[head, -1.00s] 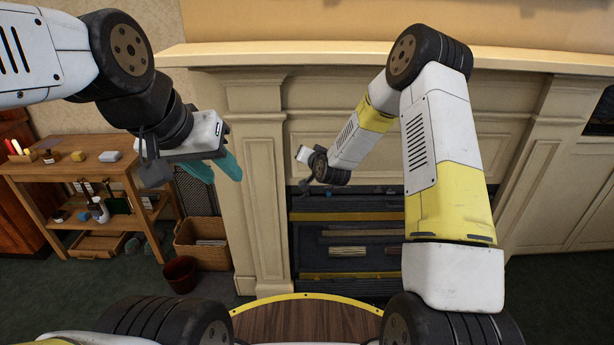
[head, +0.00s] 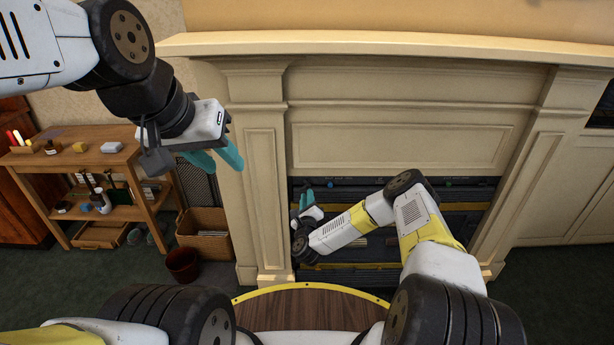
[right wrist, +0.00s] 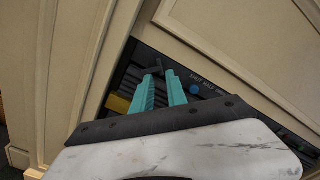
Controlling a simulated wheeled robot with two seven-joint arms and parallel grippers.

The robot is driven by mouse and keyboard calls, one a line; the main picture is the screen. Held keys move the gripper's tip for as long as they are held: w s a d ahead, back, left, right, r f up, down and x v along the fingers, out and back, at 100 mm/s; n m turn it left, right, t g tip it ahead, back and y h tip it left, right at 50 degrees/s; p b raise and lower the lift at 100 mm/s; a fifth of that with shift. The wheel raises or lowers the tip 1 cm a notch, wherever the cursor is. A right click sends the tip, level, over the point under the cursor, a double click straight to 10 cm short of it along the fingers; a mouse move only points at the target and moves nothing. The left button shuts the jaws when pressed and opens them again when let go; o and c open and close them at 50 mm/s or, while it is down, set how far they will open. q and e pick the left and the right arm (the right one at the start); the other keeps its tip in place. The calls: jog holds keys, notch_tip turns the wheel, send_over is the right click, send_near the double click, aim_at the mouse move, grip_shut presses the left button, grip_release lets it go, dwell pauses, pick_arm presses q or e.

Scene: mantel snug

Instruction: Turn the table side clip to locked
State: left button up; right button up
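My right gripper (head: 306,197) is at the left part of the dark fireplace opening, its teal fingers pointing at the panel inside. In the right wrist view its fingers (right wrist: 160,77) are apart, with a gap between them. A small dark bar-like part (right wrist: 152,70) shows at the fingertips; it may be the clip, but I cannot tell its position or whether the fingers touch it. My left gripper (head: 216,158) hangs open and empty in front of the mantel's left side. No clip can be made out for certain in the head view.
A blue knob (right wrist: 195,88) and small pale lettering sit on the dark panel right of the fingers. The cream surround (head: 258,160) closely frames the opening. A wooden shelf table (head: 115,158), a wicker basket (head: 205,243) and a dark red pot (head: 182,266) stand at left.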

aim_at(307, 184)
jog(key=w, duration=0.6)
jog(key=shift+s, duration=0.1)
grip_shut()
